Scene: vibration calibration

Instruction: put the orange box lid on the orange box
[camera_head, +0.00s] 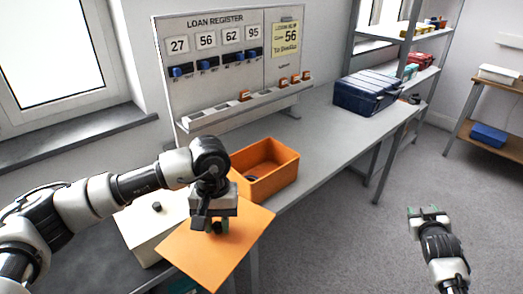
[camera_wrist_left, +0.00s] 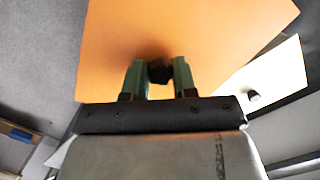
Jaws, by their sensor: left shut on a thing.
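The orange box lid (camera_head: 225,250) is a flat orange panel held in front of the bench edge, just nearer than the orange box. It fills the top of the left wrist view (camera_wrist_left: 200,40). My left gripper (camera_head: 216,226) is shut on the lid's dark knob (camera_wrist_left: 160,71). The orange box (camera_head: 275,180) stands open on the bench, behind and right of the lid, with a small dark item (camera_head: 251,178) inside. My right gripper (camera_head: 428,212) is over the floor at the right, away from the box; its fingers are too small to read.
A white box with a dark-knobbed lid (camera_head: 150,222) stands left of the orange lid. The loan register board (camera_head: 215,60) rises behind the bench. A dark blue case (camera_head: 368,93) sits at the far right of the bench (camera_head: 318,140), with clear surface between.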

